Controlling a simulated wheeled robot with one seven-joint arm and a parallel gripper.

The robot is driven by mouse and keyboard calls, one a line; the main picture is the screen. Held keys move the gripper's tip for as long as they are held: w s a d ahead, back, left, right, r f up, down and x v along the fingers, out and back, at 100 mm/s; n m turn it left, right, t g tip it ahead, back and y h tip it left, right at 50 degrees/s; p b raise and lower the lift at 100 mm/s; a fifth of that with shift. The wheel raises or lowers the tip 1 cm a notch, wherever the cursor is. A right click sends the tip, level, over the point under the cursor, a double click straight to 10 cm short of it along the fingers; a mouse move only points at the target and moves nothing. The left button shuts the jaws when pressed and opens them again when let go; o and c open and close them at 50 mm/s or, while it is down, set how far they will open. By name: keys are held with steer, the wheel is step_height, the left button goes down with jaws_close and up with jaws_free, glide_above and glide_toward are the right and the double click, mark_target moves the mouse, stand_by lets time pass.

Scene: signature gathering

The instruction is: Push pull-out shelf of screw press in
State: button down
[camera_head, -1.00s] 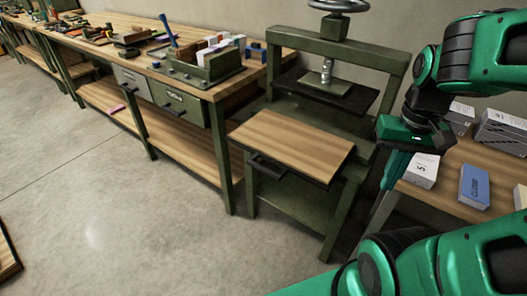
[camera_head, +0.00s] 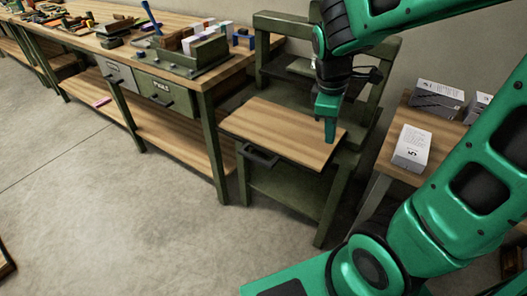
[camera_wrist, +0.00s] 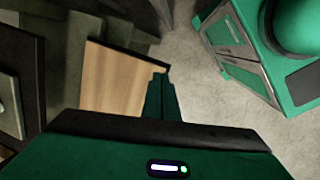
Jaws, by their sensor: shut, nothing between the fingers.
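The pull-out shelf (camera_head: 270,130) has a wooden top and a dark front handle (camera_head: 258,156). It sticks out from the front of the green screw press (camera_head: 275,62). The shelf also shows in the wrist view (camera_wrist: 112,78). My gripper (camera_head: 330,137) points down over the shelf's right part in the head view, shut and empty. In the wrist view its fingers (camera_wrist: 161,80) are together near the shelf's edge. I cannot tell whether they touch the wood. My arm hides the screw and part of the press frame.
A workbench (camera_head: 215,80) with drawers and many items stands to the left. On the right, a small wooden table (camera_head: 384,150) holds white boxes (camera_head: 411,148). The concrete floor (camera_head: 110,220) in front is clear.

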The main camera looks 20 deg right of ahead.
steer(key=w+a+f+n, duration=0.2)
steer(key=w+a+n, duration=0.4)
steer(key=n, duration=0.1)
steer(key=n+t+h, duration=0.1)
steer(key=n+t, duration=0.1)
steer(key=n, duration=0.7)
glide_toward(265, 152)
steer(key=f, duration=0.2)
steer(key=d+f, duration=0.1)
steer(key=f, duration=0.1)
steer(key=s+d+f, duration=0.1)
steer(key=f, duration=0.1)
steer(key=shift+f, duration=0.15)
